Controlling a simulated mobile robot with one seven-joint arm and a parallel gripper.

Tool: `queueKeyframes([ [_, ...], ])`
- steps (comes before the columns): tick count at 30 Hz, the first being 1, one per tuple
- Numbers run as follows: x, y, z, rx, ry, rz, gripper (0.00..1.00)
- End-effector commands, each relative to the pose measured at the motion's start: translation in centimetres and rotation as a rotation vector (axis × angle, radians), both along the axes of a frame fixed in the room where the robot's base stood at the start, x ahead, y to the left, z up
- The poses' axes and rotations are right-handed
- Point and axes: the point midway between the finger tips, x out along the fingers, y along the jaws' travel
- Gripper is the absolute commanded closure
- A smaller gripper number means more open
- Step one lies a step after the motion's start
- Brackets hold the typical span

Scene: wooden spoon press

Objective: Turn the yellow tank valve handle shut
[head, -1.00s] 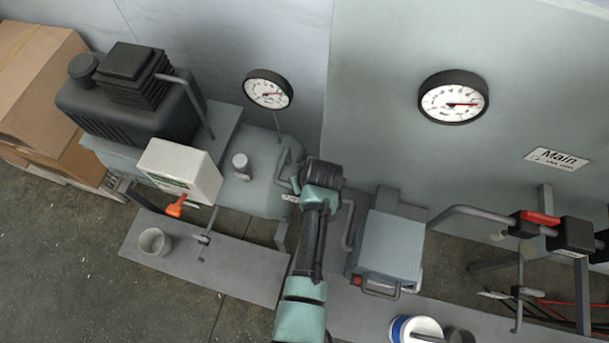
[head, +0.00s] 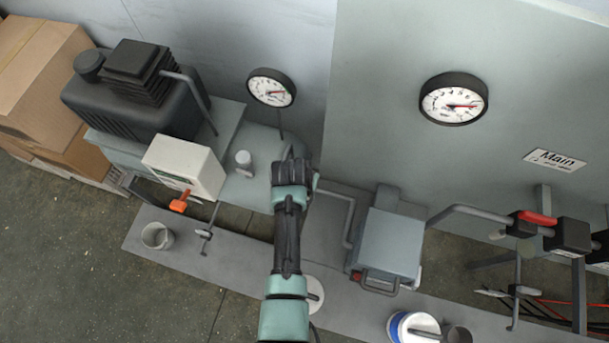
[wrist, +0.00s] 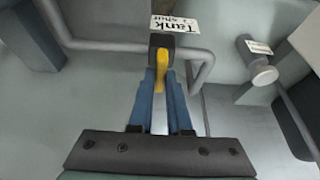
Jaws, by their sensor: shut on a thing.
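The yellow tank valve handle (wrist: 162,60) shows in the wrist view below the dark valve body (wrist: 155,40) on a grey pipe. It points down the picture, roughly across the pipe. My gripper (wrist: 160,80) has its two blue fingers closed on the handle, one on each side. The lower part of the handle is between the fingers. A white tag reading "Tank" and "shut" (wrist: 180,30) stands just above the valve. In the head view my arm hides the handle and the fingers.
A pale green tank (head: 250,190) lies behind my arm, with a gauge (head: 271,87) above it. A white box with an orange lever (head: 180,203) is to the left. A grey box (head: 390,245) and bent pipes stand to the right. Another gauge (head: 453,99) is on the panel.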

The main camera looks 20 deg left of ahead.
Motion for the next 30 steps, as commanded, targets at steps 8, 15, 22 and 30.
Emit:
queueKeyframes([
  [8, 0.01, 0.01, 0.03, 0.0, 0.001, -0.016, 1.0],
  [15, 0.0, 0.0, 0.02, 0.001, 0.001, -0.016, 0.8],
  [22, 0.0, 0.01, 0.01, 0.001, 0.001, -0.015, 0.54],
  [30, -0.1, 0.01, 0.18, 0.0, 0.001, -0.014, 0.54],
])
